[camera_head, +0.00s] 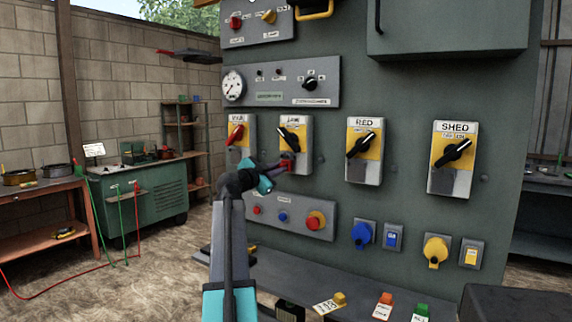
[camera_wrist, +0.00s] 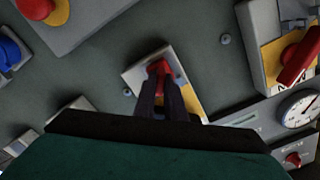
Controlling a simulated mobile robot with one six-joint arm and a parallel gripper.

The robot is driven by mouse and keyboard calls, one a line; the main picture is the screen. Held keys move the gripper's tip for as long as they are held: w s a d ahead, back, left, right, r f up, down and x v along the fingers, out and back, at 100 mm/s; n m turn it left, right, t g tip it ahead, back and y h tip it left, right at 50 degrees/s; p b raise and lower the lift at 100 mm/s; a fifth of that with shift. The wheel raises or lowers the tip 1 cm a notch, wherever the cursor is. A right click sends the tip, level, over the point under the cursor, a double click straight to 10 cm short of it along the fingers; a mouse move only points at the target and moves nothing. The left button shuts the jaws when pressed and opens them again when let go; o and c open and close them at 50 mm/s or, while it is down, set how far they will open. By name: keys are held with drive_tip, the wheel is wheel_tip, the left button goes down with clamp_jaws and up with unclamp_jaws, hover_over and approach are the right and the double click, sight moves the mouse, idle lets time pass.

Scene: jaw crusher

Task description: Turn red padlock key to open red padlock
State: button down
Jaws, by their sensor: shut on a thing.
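The red padlock (camera_head: 287,164) hangs at the lower part of the second switch box (camera_head: 296,145), the one with a black handle on a yellow plate. My gripper (camera_head: 279,169) reaches up to it from the lower left. In the wrist view, my gripper's dark fingertips (camera_wrist: 162,80) are close together on a small red part (camera_wrist: 160,67) in front of the same box. The red padlock key is too small to make out apart from the padlock and is largely hidden by the fingers.
A box with a red handle (camera_head: 236,133) is left of it; the RED (camera_head: 364,150) and SHED (camera_head: 452,159) boxes are right. Below are a button panel (camera_head: 290,213) with a red knob, and blue (camera_head: 361,235) and yellow (camera_head: 435,250) sockets. Tagged padlocks (camera_head: 384,299) lie on the ledge.

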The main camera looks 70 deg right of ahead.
drive_tip(key=shift+d+m+b, duration=0.15)
drive_tip(key=shift+m+b, duration=1.75)
drive_tip(key=shift+b, duration=2.4)
drive_tip(key=c, duration=1.7)
unclamp_jaws()
drive_tip(key=shift+s+f, duration=0.1)
drive_tip(key=shift+c, duration=0.2)
drive_tip(key=b+v, duration=0.2)
drive_tip(key=v, duration=0.6)
